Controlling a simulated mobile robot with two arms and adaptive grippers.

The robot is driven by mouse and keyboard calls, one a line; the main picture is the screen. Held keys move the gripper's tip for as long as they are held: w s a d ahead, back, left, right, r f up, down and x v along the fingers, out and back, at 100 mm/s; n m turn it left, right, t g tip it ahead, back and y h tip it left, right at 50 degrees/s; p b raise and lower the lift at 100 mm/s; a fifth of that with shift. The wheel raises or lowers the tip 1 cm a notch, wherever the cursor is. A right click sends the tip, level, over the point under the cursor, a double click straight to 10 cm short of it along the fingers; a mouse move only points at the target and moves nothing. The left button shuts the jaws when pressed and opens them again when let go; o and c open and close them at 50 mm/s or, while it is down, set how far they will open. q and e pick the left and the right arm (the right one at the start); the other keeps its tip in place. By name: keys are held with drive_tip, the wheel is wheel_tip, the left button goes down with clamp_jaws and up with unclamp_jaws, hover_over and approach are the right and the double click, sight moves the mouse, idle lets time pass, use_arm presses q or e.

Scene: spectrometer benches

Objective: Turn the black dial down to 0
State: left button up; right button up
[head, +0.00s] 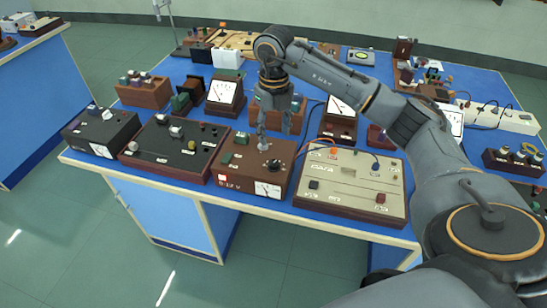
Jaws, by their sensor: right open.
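A brown power supply box (241,176) stands at the front edge of the blue bench, with a white meter, a red-lit square and a "6-12 V" label on its front. A black dial (274,164) sits on its top, toward the right side. My right gripper (263,146) hangs downward over the back of this box, open, close behind and to the left of the dial. It seems apart from the dial, but the exact gap is hard to tell. The dial's setting is too small to read. My left gripper is not in view.
A black panel box (172,165) stands close on the left, a beige panel (345,196) with wires close on the right. Upright meters (225,93) and wooden blocks crowd the area behind. My right arm crosses over the right half of the bench.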

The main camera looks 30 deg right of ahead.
sight(274, 162)
wheel_tip(274, 162, down, 11)
drive_tip(key=shift+r+p, duration=0.1)
drive_tip(key=shift+p, duration=0.9)
clamp_jaws()
